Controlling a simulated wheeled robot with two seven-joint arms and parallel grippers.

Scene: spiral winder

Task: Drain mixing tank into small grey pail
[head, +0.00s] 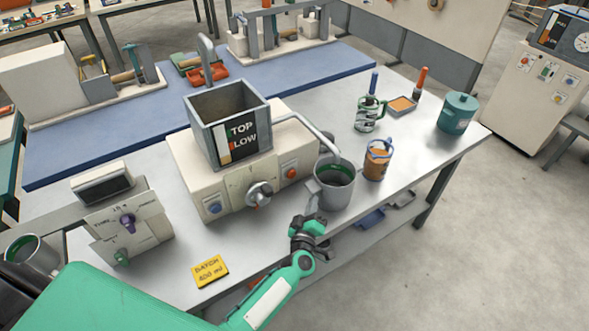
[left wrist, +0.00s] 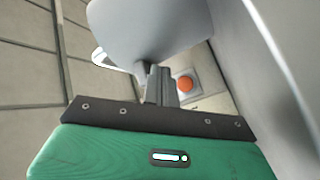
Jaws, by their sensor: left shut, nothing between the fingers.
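The mixing tank (head: 203,137) is an open grey square hopper on a cream machine base, with a lettered front panel. A bent spout (head: 318,134) runs from its right side down to a small grey pail (head: 335,197) on the table. The pail's inside looks green. My left gripper (head: 309,226) is shut and empty, in front of and just below the pail in the picture. In the left wrist view its fingers (left wrist: 158,82) are close to large grey surfaces, with a red-orange button (left wrist: 186,84) behind. I cannot tell whether they touch anything. My right gripper is not in view.
A knob (head: 259,194) is on the machine's front. A jar with orange contents (head: 377,163), a clear mug (head: 369,115) and a teal pot (head: 456,114) stand to the right. A yellow note (head: 210,271) lies near the front edge. A control box (head: 131,224) stands left.

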